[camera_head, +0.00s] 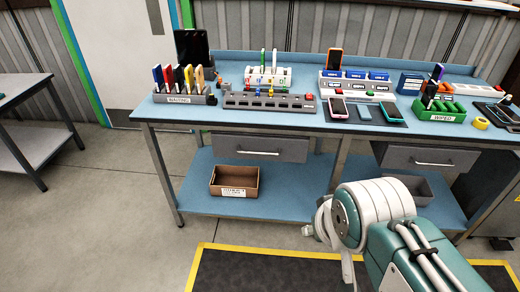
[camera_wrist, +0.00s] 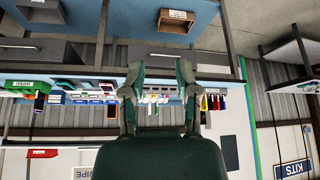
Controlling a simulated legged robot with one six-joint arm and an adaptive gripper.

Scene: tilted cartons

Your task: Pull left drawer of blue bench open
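The blue bench (camera_head: 215,115) stands ahead of me with two grey drawers under its top. The left drawer (camera_head: 225,144) has a pale bar handle (camera_head: 262,153) and looks shut. The right drawer (camera_head: 400,153) also looks shut. In the wrist view, which is upside down, the left drawer (camera_wrist: 150,55) lies beyond my gripper (camera_wrist: 157,68). My gripper's two fingers are spread with a gap between them, and nothing is held. In the head view my arm is at the lower right, apart from the left drawer, and the fingertips are hard to make out.
A brown carton (camera_head: 215,184) sits on the blue lower shelf (camera_head: 285,196) below the left drawer. Racks, phones and tools crowd the bench top. Another table (camera_head: 40,145) stands at the left. The floor before the bench is clear around a yellow-edged black mat (camera_head: 240,272).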

